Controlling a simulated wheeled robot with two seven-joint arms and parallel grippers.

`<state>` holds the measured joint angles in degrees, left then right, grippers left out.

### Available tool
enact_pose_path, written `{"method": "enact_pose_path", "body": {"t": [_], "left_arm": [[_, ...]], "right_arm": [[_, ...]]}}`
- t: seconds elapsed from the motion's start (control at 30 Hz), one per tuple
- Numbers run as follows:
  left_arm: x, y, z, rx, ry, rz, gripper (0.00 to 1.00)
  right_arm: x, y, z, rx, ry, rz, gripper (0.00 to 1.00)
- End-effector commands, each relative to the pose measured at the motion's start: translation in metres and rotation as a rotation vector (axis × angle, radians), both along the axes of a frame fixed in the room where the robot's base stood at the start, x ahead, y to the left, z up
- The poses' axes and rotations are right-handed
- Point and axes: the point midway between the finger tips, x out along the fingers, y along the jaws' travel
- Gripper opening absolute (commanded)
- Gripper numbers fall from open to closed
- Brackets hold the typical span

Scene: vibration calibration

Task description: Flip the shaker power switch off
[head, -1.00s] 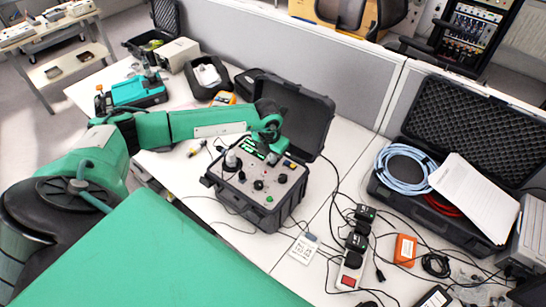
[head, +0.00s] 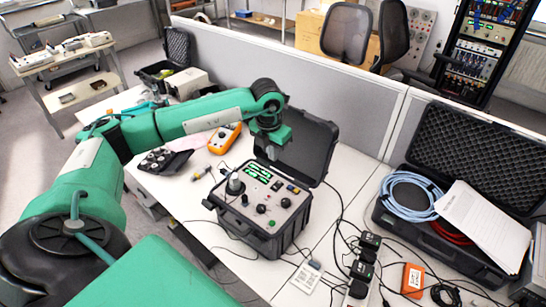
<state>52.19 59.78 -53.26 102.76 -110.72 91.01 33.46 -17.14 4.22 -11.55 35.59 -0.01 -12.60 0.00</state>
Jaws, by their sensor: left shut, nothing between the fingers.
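The shaker unit (head: 256,238) is a dark case with its lid (head: 308,146) open at the back. Its light top panel carries green lit displays (head: 259,172), several knobs and small dark parts, and a dark cylinder (head: 235,184) at the left. The power switch is too small to tell apart for sure among the small parts at the panel's back right. My left gripper (head: 274,151) points down over the back of the panel, in front of the lid. It is shut and empty, apparently above the panel and not touching it. My right gripper is out of view.
An orange meter (head: 225,138) and a black pouch (head: 165,161) lie left of the shaker. To the right are black power adapters (head: 364,257), cables, an orange box (head: 412,280) and an open case with blue cable (head: 407,195). A grey partition (head: 300,70) stands behind.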

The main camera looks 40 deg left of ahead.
Motion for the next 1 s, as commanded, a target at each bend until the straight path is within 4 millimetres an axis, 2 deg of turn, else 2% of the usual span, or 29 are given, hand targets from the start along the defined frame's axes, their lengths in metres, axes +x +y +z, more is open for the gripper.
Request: {"method": "enact_pose_path", "body": {"t": [0.23,0.37,1.0], "left_arm": [[0.000,0.000,0.000,0.001,0.000,-0.011,0.00],[0.002,-0.001,0.000,0.010,-0.002,-0.084,0.00],[0.013,-0.002,0.004,0.124,-0.011,-1.018,0.00]], "right_arm": [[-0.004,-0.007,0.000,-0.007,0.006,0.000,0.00],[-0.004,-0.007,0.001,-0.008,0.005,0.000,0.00],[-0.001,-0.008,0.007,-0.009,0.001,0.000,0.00]]}}
